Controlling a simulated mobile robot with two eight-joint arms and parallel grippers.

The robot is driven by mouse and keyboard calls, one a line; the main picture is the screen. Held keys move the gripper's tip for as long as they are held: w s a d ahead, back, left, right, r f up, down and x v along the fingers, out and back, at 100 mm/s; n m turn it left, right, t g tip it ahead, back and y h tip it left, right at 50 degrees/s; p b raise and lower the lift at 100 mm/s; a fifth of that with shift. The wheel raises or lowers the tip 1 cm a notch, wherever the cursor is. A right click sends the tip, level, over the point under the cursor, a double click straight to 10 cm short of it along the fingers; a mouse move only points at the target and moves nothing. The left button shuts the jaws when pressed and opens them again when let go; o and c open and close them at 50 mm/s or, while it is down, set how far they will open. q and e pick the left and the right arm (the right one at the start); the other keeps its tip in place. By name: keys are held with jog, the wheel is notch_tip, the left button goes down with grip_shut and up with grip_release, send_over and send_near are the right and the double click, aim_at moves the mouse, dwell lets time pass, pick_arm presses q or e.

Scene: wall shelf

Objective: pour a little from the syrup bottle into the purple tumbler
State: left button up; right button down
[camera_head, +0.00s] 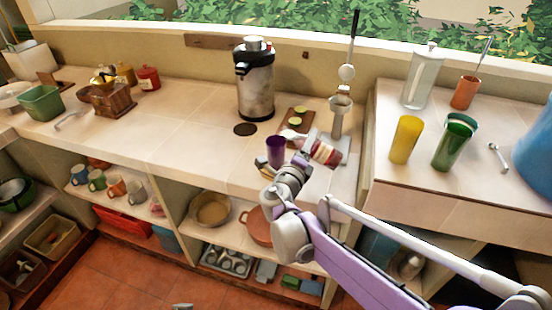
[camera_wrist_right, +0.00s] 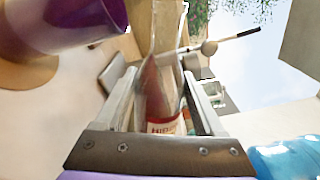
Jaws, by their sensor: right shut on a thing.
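The syrup bottle (camera_head: 324,152), with red contents and a pale label, is tipped well over. Its narrow end points left toward the purple tumbler (camera_head: 275,153). The tumbler stands upright near the counter's front edge, left of the bottle. My right gripper (camera_head: 308,163) is shut on the bottle. In the right wrist view the bottle (camera_wrist_right: 160,95) lies between the fingers and the tumbler (camera_wrist_right: 70,22) is at upper left. I cannot tell whether any syrup is flowing.
A steel dispenser (camera_head: 255,82) stands behind the tumbler. A citrus press (camera_head: 340,115) and a board with lime halves (camera_head: 296,122) are close behind the bottle. Yellow (camera_head: 405,140) and green (camera_head: 455,142) tumblers stand on the right counter.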

aim_at(301, 137)
jog(key=shift+r+n+p, duration=0.4)
jog(key=shift+r+n, duration=0.5)
jog(key=shift+n, duration=0.3)
dwell(2.7)
dwell(0.9)
jog(key=shift+r+m+p, duration=0.5)
jog(key=shift+m+p, duration=0.05)
jog(key=shift+m, duration=0.95)
jog(key=shift+a, duration=0.1)
jog(key=m, duration=0.1)
jog(key=a+m, duration=0.1)
jog(key=m, duration=0.1)
jog(key=m+p, duration=0.1)
jog(key=m, duration=0.1)
jog(key=shift+w+a+f, duration=0.15)
jog(key=shift+w, duration=0.15)
jog(key=shift+a, duration=0.1)
